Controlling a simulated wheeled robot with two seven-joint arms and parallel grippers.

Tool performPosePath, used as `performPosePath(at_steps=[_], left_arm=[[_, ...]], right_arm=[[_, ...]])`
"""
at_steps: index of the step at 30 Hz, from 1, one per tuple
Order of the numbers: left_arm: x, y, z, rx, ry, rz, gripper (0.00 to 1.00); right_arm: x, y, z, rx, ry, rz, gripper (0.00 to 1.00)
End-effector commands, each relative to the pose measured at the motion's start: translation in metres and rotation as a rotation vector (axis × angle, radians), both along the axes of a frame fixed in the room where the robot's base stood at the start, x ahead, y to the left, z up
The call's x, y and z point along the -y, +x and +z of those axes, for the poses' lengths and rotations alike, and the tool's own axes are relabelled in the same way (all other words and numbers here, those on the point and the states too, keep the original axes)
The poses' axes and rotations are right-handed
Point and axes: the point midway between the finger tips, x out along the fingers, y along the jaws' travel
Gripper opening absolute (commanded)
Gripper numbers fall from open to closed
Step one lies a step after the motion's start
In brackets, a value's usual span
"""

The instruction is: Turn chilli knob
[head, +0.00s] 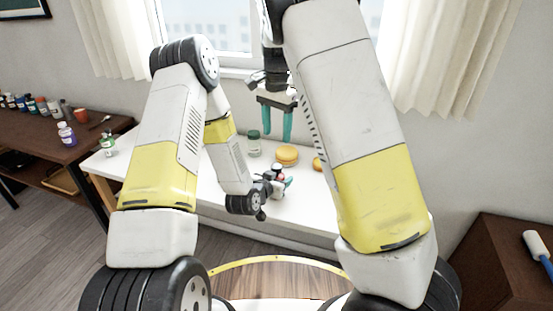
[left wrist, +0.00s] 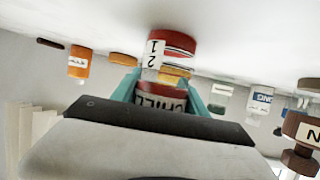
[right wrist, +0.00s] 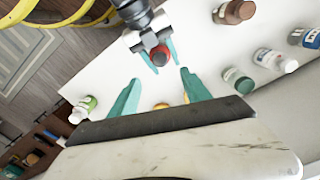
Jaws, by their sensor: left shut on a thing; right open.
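The chilli container (left wrist: 160,98) has a label reading "CHILL" and a red knob (left wrist: 172,42) with a white band marked 1 and 2. My left gripper (head: 279,184) is shut around its body at the white table. In the right wrist view the red knob (right wrist: 160,54) shows between the left gripper's teal fingers (right wrist: 157,58). My right gripper (head: 275,124) is open and empty above and behind the left one, apart from the knob. Its teal fingers (right wrist: 159,90) stand wide in the right wrist view. The gripper hides part of the container's body.
The right wrist view shows more jars, one brown (right wrist: 235,11). A dark side table (head: 60,150) with several bottles stands left.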

Motion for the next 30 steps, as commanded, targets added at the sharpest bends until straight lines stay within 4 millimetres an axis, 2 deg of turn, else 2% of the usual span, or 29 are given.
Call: performPosePath(at_steps=[6, 12, 17, 20, 30], left_arm=[[0.000, 0.000, 0.000, 0.001, 0.000, 0.000, 0.06], [0.000, 0.000, 0.000, 0.001, 0.000, 0.000, 0.06], [0.000, 0.000, 0.000, 0.001, 0.000, 0.000, 0.06], [0.000, 0.000, 0.000, 0.001, 0.000, 0.000, 0.06], [0.000, 0.000, 0.000, 0.001, 0.000, 0.000, 0.06]], right_arm=[[-0.001, 0.000, 0.000, -0.001, -0.001, 0.419, 0.56], [-0.001, 0.000, 0.000, 0.000, 0.001, 0.665, 0.56], [-0.001, 0.000, -0.003, 0.000, 0.000, 0.739, 0.56], [-0.001, 0.000, -0.012, -0.001, -0.001, 0.747, 0.56], [0.000, 0.000, -0.078, -0.003, -0.001, 0.744, 0.56]])
